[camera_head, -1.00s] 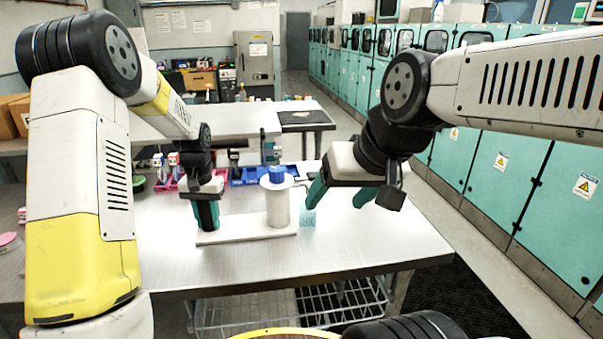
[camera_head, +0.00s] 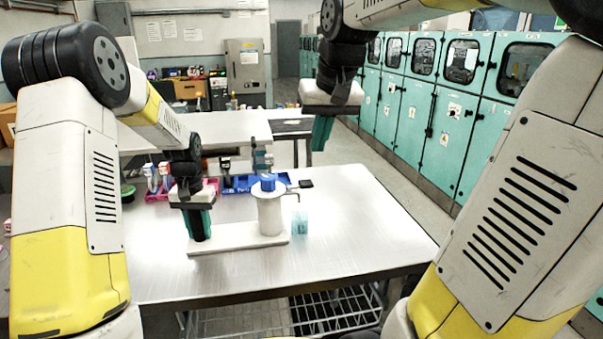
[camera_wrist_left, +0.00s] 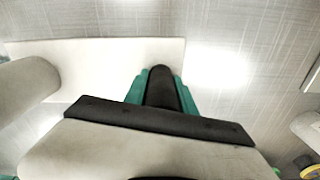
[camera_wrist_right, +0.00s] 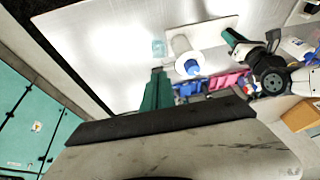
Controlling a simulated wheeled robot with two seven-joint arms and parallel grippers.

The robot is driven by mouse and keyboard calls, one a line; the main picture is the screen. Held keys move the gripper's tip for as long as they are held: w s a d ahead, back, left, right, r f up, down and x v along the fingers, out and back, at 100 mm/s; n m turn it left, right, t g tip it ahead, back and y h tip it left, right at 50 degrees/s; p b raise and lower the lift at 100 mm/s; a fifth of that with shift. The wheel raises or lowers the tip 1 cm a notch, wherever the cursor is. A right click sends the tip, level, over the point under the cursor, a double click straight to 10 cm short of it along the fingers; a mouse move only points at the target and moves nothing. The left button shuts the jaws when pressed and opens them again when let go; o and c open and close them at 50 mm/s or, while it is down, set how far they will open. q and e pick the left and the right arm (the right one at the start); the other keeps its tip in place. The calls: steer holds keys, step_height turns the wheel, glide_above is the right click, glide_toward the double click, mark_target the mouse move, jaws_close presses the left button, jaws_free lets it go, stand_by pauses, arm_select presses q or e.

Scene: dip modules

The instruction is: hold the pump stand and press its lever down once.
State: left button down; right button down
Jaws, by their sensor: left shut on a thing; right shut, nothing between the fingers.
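The pump stand has a white base plate (camera_head: 232,239), a white cylinder (camera_head: 270,213) and a blue cap (camera_head: 268,181). Its lever (camera_head: 305,184), a thin bar with a dark flat end, reaches right from the top of the cylinder. My left gripper (camera_head: 198,225) is shut on the stand's dark post, at the left end of the plate. The dark post (camera_wrist_left: 162,88) shows between the green fingers in the left wrist view. My right gripper (camera_head: 322,132) is shut and empty, raised beyond the stand and apart from it. Its fingers (camera_wrist_right: 157,90) are together in the right wrist view.
A small translucent cyan container (camera_head: 300,222) stands right of the cylinder. Blue bins (camera_head: 242,183) and a pink bin (camera_wrist_right: 228,80) stand behind the stand. The right and front of the table (camera_head: 370,225) are clear. Teal cabinets (camera_head: 450,125) line the right.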

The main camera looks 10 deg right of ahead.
steer(key=g+h, duration=0.1)
glide_above(307, 181)
steer(key=s, duration=0.4)
steer(key=shift+r, duration=0.1)
steer(key=x, duration=1.2)
steer(key=shift+s+f, duration=0.3)
steer(key=shift+f, duration=0.8)
